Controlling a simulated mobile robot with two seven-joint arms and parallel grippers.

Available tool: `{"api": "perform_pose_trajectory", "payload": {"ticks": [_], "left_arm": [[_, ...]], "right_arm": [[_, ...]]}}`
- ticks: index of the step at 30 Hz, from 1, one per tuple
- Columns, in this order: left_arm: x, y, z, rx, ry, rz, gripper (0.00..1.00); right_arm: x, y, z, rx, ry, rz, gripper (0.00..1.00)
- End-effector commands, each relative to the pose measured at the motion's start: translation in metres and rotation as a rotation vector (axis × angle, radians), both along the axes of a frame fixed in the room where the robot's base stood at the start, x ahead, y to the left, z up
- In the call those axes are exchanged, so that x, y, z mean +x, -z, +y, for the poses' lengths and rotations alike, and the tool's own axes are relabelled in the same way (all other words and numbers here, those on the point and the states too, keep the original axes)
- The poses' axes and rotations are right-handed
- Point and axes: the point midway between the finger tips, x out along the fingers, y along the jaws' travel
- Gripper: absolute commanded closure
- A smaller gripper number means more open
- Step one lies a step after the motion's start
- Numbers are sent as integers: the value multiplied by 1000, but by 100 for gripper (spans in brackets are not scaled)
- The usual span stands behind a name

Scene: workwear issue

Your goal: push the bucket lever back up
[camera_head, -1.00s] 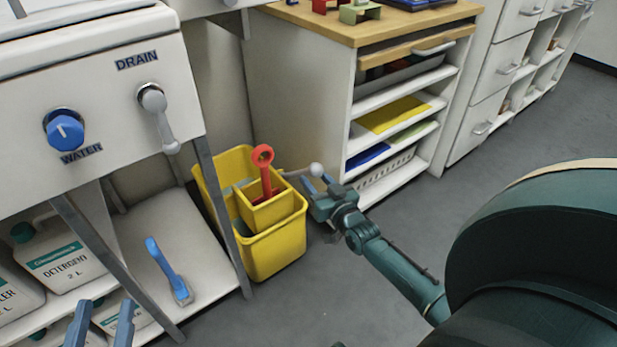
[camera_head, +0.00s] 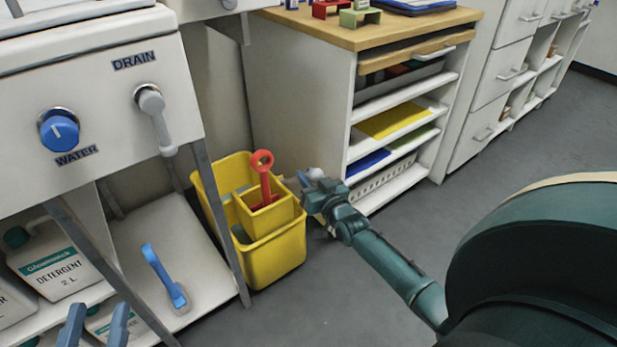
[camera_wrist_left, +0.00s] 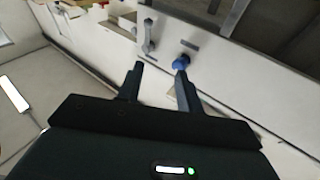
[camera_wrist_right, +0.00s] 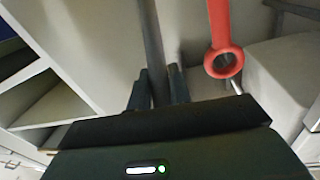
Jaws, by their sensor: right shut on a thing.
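The yellow bucket (camera_head: 275,262) stands on the floor beside the sink unit, with a red ring-topped handle (camera_head: 263,165) rising from it. The bucket lever's pale round knob (camera_head: 315,174) shows at its right side, just behind my right gripper (camera_head: 307,183). My right gripper is shut on the lever; its fingers (camera_wrist_right: 159,88) are close together in the right wrist view, where the red ring (camera_wrist_right: 223,62) is close by. Most of the lever's rod is hidden. My left gripper (camera_head: 93,326) is open and empty at the lower left, with its fingers (camera_wrist_left: 158,75) apart in its wrist view.
The sink unit with the blue water knob (camera_head: 60,131) and grey drain lever (camera_head: 155,115) is at left. Its leg (camera_head: 222,222) stands close to the bucket. A blue brush (camera_head: 163,272) lies on the lower shelf. A white shelf cabinet (camera_head: 300,110) stands behind the bucket. Floor in front is clear.

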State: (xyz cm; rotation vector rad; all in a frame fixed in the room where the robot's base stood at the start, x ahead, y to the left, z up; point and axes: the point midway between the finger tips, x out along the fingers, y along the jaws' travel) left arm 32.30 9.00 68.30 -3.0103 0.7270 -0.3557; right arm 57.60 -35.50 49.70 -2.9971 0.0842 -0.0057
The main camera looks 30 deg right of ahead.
Motion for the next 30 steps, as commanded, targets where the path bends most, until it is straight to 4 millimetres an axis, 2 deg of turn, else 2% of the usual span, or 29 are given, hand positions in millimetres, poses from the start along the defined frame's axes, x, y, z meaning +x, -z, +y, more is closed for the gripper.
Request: {"api": "perform_pose_trajectory", "payload": {"ticks": [5, 17, 22, 25, 30], "left_arm": [[0, 1, 0, 2, 1, 0, 64], [0, -2, 0, 6, 0, -2, 64], [2, -13, 1, 36, -10, -12, 64], [-1, -5, 5, 86, -34, 12, 64], [-5, -10, 11, 176, -62, 21, 64]], "right_arm": [[0, 0, 0, 0, 0, 0, 100], [1, -2, 0, -1, 0, 7, 100], [7, -13, 0, -2, 0, 46, 100], [13, -22, 1, -6, 1, 93, 100], [31, -40, 3, -14, 1, 207, 100]]}}
